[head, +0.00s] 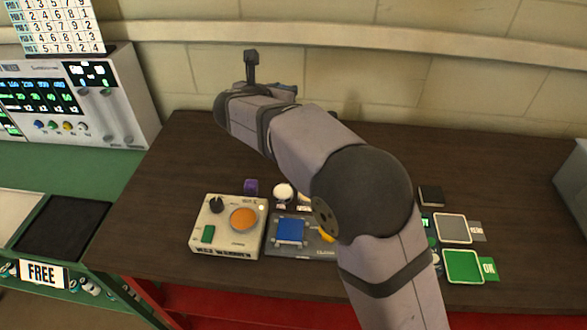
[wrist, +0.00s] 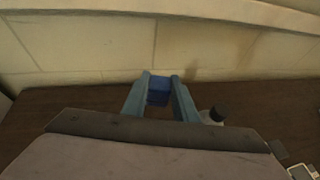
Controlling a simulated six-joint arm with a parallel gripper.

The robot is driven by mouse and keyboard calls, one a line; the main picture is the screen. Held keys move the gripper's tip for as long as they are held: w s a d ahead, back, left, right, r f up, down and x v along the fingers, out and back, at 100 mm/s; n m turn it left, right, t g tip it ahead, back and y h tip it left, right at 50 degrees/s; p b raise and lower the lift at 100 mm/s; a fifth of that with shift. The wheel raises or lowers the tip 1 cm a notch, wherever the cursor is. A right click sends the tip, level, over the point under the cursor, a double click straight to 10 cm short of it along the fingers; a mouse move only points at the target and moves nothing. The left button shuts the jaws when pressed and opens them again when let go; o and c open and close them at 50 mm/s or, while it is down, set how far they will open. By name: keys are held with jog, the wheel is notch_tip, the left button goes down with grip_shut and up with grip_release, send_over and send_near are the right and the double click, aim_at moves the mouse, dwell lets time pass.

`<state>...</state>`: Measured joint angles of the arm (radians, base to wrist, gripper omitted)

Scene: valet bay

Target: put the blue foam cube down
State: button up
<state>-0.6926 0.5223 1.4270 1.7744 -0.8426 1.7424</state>
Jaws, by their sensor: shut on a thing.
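The blue foam cube (wrist: 158,92) shows in the wrist view, held between the two pale blue fingers of my gripper (wrist: 161,80). My gripper is shut on it, with the tan wall behind and the dark tabletop (wrist: 45,105) below. How far the cube is above the table I cannot tell. In the head view my arm reaches to the back of the dark table (head: 190,150), and only a little of my gripper (head: 286,88) shows past the wrist. The cube is hidden there.
The table's back left is clear.

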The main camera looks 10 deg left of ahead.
jog(key=shift+s+d+f+m+g+h+p, duration=0.1)
jog(key=shift+s+d+f+m+h+p, duration=0.3)
jog(key=shift+f, duration=2.95)
jog(key=shift+s+d+f+m+g+h+p, duration=0.15)
jog(key=shift+s+d+f+h+p, duration=0.3)
jog(key=shift+f, duration=2.95)
jog(key=shift+s+d+f+m+g+h+p, duration=0.1)
jog(key=shift+s+d+f+m+h+p, duration=0.3)
jog(key=shift+f, duration=2.95)
jog(key=shift+w+d+f+y, duration=0.1)
jog(key=shift+f+y, duration=0.15)
jog(key=shift+f, duration=0.1)
jog(key=shift+f, duration=0.2)
jog(key=o, duration=1)
jog(key=shift+o, duration=0.2)
jog(key=shift+r, duration=0.15)
